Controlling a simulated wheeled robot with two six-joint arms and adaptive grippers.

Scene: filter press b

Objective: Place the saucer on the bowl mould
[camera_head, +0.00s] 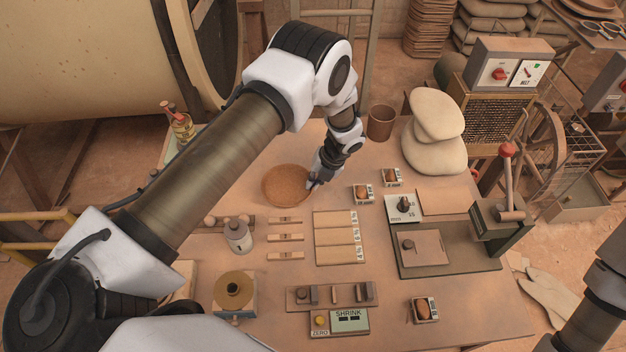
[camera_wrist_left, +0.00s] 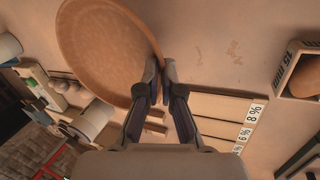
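The saucer, a round shallow brown dish (camera_head: 286,185), is at the back left of the table. In the left wrist view the saucer (camera_wrist_left: 105,45) fills the upper left. My left gripper (camera_head: 314,184) is at the saucer's right rim. In the wrist view its fingertips (camera_wrist_left: 160,70) are close together with the rim between them. I cannot tell whether the saucer touches the table. A round brown form with a dark centre (camera_head: 234,291), on a square base at the front left, may be the bowl mould. My right gripper is out of view; only part of that arm shows.
Label tiles (camera_head: 339,237), a white-grey bottle (camera_head: 238,236) and a shrink gauge (camera_head: 340,321) stand between and beside the saucer and the round form. A brown cup (camera_head: 381,122) and pale sacks (camera_head: 434,145) are at the back. A lever press (camera_head: 497,225) stands right.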

